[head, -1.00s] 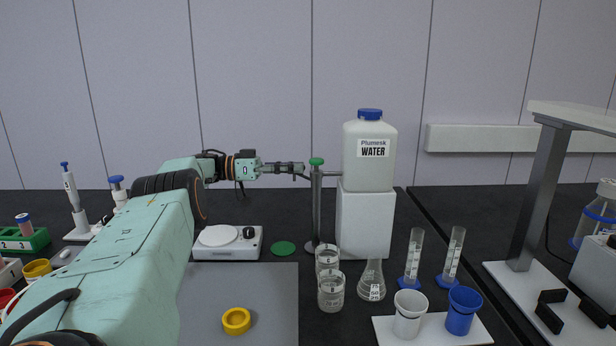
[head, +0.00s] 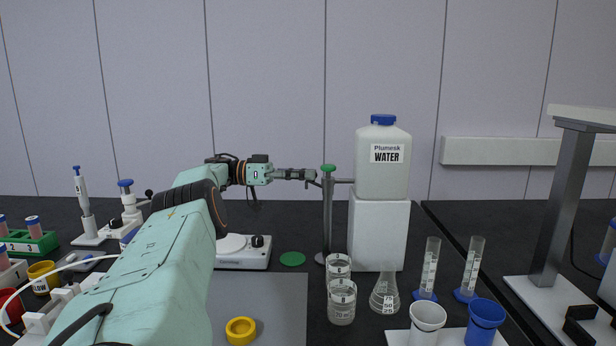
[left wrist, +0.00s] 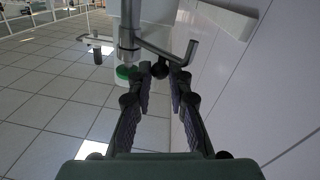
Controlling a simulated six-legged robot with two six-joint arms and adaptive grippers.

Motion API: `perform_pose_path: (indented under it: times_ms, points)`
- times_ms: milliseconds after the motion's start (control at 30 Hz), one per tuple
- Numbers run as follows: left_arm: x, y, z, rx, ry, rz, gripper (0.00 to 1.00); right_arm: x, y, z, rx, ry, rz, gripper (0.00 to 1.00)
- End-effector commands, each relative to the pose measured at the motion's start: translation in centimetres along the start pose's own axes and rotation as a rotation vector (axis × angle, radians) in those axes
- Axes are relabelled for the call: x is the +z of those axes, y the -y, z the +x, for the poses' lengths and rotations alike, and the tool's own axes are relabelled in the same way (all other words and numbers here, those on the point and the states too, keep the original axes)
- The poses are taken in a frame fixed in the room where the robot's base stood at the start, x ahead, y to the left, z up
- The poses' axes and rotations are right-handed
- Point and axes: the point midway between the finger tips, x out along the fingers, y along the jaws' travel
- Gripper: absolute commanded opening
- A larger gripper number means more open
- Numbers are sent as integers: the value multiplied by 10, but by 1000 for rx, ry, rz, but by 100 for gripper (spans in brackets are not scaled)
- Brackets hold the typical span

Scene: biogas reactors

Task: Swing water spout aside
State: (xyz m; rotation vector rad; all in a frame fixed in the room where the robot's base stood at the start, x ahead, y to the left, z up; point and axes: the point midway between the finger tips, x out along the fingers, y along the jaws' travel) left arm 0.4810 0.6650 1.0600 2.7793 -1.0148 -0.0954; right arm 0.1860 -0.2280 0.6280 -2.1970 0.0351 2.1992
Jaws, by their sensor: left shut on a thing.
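The water spout stand (head: 328,225) is a grey upright post with a green cap on top. A short pipe joins it to the white water tank (head: 382,175), which has a blue lid and sits on a white block (head: 378,232). My left gripper (head: 314,176) reaches in from the left, just beside the post top. In the left wrist view its fingers (left wrist: 160,74) are closed around a dark knob by the bent grey spout tube (left wrist: 155,48). The green cap (left wrist: 122,73) shows left of the fingers. My right gripper is not in view.
Two glass beakers (head: 341,302) and a flask (head: 385,296) stand in front of the post. A green disc (head: 292,259) lies left of its base, near a white stirrer plate (head: 243,258). Measuring cylinders (head: 428,270) and cups (head: 426,324) stand to the right.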

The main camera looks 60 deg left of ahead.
Motion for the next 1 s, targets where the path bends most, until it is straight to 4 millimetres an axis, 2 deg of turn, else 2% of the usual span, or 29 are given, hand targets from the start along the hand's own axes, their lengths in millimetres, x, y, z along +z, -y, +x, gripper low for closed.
perform_pose_path:
  times_ms: [200,233,500,833,1000]
  points:
    - [1,0,0,3,4,-2,0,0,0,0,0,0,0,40]
    - [1,0,0,3,4,-2,19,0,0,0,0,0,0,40]
    - [1,0,3,5,6,-1,42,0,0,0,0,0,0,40]
    - [0,0,4,6,4,-2,42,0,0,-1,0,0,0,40]
    - [-2,2,13,6,1,-1,42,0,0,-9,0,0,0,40]
